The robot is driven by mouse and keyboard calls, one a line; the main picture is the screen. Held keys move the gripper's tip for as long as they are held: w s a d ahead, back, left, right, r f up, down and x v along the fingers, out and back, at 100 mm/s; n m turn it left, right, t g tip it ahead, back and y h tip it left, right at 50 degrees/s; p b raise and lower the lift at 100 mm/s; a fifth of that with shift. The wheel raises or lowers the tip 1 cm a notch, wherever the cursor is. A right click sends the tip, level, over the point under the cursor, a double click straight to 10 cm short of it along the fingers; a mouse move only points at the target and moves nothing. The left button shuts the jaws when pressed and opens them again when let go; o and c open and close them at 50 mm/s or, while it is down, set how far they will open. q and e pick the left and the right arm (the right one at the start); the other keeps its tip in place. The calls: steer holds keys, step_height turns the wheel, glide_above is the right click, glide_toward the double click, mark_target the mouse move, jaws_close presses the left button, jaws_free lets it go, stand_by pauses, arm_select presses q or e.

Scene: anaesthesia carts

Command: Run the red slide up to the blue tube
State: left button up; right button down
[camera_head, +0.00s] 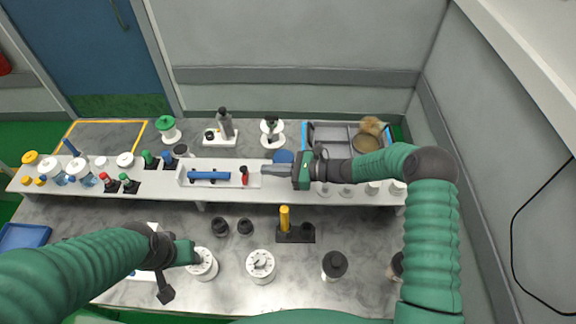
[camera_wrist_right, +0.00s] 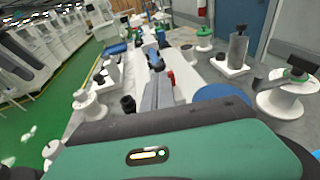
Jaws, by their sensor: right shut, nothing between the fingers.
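The red slide (camera_head: 245,175) stands on the white shelf, a short gap to the right of the blue tube (camera_head: 209,175), which lies lengthwise in a shallow white holder. My right gripper (camera_head: 265,171) comes in from the right, shut and empty, with its tip just right of the red slide. I cannot tell if they touch. In the right wrist view the shut fingers (camera_wrist_right: 158,92) point at the red slide (camera_wrist_right: 170,77), which is partly hidden behind them.
The white shelf (camera_head: 120,187) carries several jars and colored knobs to the left. A yellow post (camera_head: 284,217) on a dark base and white dials (camera_head: 261,265) stand in front. A blue disc (camera_head: 283,157) and a grey tray (camera_head: 330,137) lie behind.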

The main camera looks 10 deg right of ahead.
mark_target(241, 169)
steer(key=p+x, duration=0.1)
steer(key=x, duration=0.3)
steer(key=shift+w+a, duration=0.15)
steer(key=shift+a, duration=0.15)
steer(key=shift+f, duration=0.1)
steer(key=a+b, duration=0.1)
steer(key=a, duration=0.2)
steer(key=a+b, duration=0.1)
steer(key=shift+w+a+f+b, duration=0.1)
steer(key=shift+w+a+b, duration=0.25)
steer(key=shift+w, duration=0.05)
steer(key=shift+a, duration=0.3)
steer(key=shift+d+r, duration=0.15)
steer(key=shift+r, duration=0.05)
